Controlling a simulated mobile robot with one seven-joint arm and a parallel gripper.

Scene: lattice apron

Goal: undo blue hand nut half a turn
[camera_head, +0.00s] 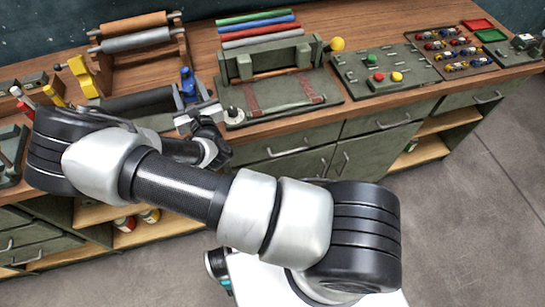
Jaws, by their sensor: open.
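The blue hand nut (187,82) stands on the bench near its front edge, at the right end of a dark roller. My gripper (197,112) is just below and in front of the nut in the picture, near the bench edge. Its jaws are open. The fingertips are small and partly merge with the bench items, so I cannot tell whether they touch the nut. The nut's lower part is hard to make out.
Yellow clamp parts (82,76) stand left of the dark roller (137,103). A green press fixture (268,62) with a yellow ball knob (337,44) is to the right. A button panel (376,68) lies farther right. Open floor (470,220) is at right.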

